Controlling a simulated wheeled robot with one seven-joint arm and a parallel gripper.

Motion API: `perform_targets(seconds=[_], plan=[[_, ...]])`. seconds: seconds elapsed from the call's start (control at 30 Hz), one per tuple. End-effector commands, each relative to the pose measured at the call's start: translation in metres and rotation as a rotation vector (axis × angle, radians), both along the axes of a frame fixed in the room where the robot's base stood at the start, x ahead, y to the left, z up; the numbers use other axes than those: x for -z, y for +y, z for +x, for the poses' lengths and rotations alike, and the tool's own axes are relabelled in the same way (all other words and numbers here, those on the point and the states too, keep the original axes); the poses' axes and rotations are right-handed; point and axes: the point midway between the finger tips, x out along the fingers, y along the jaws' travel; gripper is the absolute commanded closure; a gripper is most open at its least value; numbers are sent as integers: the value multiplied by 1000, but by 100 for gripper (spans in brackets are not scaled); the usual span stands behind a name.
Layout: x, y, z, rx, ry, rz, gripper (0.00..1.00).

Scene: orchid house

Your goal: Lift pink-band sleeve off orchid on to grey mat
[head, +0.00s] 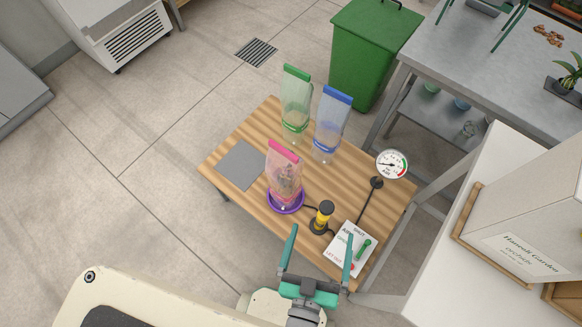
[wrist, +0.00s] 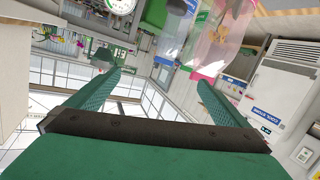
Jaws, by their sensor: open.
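The pink-band sleeve (head: 286,175) stands upright on the slatted wooden table, a clear pinkish sleeve with a pink band at its top. Dark plant shapes show inside it, and its foot is in a purple saucer (head: 286,207). The grey mat (head: 241,165) lies flat and bare on the table, left of the sleeve. My gripper (head: 318,252) is open and empty at the table's near edge, in front of and apart from the sleeve. In the wrist view the pink-band sleeve (wrist: 222,45) shows at the top, beyond my gripper's spread fingers (wrist: 160,90).
A green-band sleeve (head: 296,105) and a blue-band sleeve (head: 331,125) stand behind the pink one. A black and yellow device (head: 322,217), a dial gauge (head: 391,164) and a printed card (head: 349,246) are to the right. A green bin (head: 369,50) stands behind the table.

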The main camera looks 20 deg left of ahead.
Motion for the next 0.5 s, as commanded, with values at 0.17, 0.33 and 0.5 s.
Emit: perform_targets(seconds=[0.17,0.33,0.5], plan=[[-16,-24,69,-28,-87,-196,0],[-44,-46,131,-5,-163,-361,0],[-85,-62,190,53,-241,-490,0]])
